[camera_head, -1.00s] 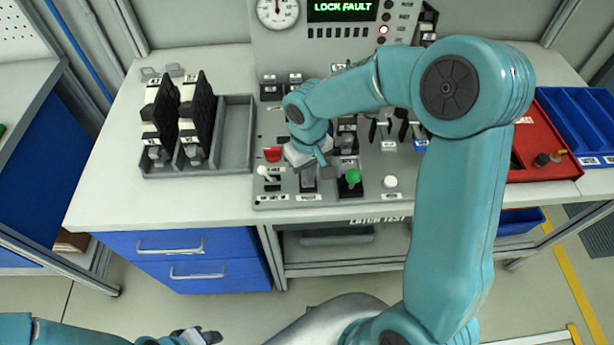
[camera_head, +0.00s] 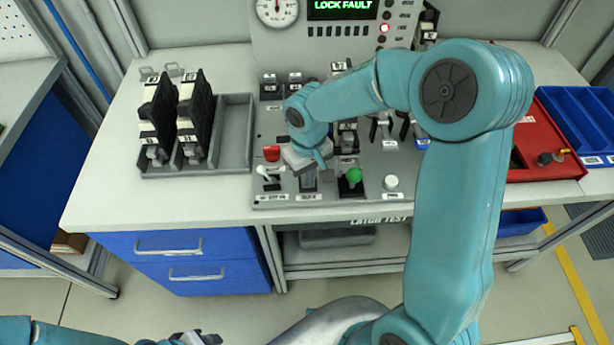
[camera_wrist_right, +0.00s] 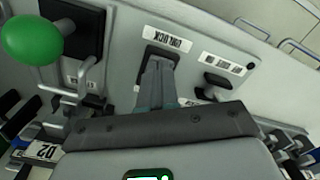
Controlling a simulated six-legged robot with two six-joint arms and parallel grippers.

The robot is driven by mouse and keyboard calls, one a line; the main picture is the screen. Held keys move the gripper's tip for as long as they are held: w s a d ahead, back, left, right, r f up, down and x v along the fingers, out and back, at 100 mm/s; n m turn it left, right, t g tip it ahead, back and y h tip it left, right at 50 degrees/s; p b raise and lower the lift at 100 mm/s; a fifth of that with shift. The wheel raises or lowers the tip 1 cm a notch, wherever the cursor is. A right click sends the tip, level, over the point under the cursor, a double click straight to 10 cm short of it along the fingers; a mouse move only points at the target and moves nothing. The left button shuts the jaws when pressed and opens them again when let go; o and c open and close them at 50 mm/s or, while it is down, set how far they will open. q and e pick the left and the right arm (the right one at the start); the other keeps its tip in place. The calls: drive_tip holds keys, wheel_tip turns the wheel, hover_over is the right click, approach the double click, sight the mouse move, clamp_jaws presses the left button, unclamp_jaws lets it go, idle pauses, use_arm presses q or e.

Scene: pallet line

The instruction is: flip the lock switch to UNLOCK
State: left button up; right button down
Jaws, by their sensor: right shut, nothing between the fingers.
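The control panel (camera_head: 275,188) stands on the bench, with small switches along its front edge. The UNLOCK label (camera_wrist_right: 168,40) shows in the right wrist view beside a dark switch base (camera_wrist_right: 160,55). This switch base also shows in the head view (camera_head: 308,184), between a white-tipped lever (camera_head: 264,172) and a green knob (camera_head: 354,176). My right gripper (camera_head: 320,164) is shut and empty, with its fingertips (camera_wrist_right: 158,75) at this switch. The fingers hide the switch lever, so its position and any contact are unclear. My left gripper (camera_head: 195,338) is low at the bottom edge, partly cut off.
The panel display (camera_head: 341,8) reads LOCK FAULT, with a red lamp (camera_head: 384,28) lit beside it. The green knob (camera_wrist_right: 32,38) is close by in the wrist view. A grey rack (camera_head: 236,135) with dark modules is left; red (camera_head: 545,125) and blue (camera_head: 580,120) bins are right.

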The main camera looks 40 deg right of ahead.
drive_tip(key=shift+f, duration=0.15)
drive_tip(key=shift+s, duration=0.1)
drive_tip(key=shift+r+p, duration=0.3)
drive_tip(key=shift+r, duration=0.1)
wheel_tip(320, 180, up, 2)
drive_tip(key=shift+r+p, duration=0.25)
drive_tip(key=shift+p, duration=0.6)
wheel_tip(320, 180, up, 2)
drive_tip(key=shift+r+p, duration=0.1)
drive_tip(key=shift+p, duration=0.65)
drive_tip(key=shift+r+p, duration=0.6)
drive_tip(key=shift+r, duration=0.25)
drive_tip(key=shift+f, duration=0.1)
